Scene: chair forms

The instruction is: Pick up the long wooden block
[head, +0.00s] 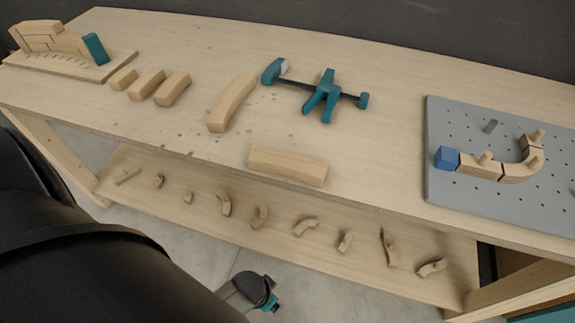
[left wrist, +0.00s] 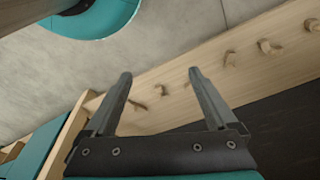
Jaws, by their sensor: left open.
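A long, pale wooden block (head: 287,167) lies near the front edge of the workbench (head: 350,150) in the head view. Another long block, slightly curved (head: 231,103), lies behind and to the left of it. In the left wrist view my left gripper (left wrist: 159,75) is open, with nothing between its fingers. Behind the fingers are the floor and the lower shelf (left wrist: 180,97), not the bench top, and the long block does not show there. I cannot make out the left fingers in the head view. My right gripper is in neither view.
A teal and black clamp (head: 322,95) lies behind the long block. A grey peg board (head: 480,200) with a curved wooden form is at right. Short blocks (head: 146,84) and a wooden form (head: 60,58) are at left. Several small pieces lie on the lower shelf (head: 280,240).

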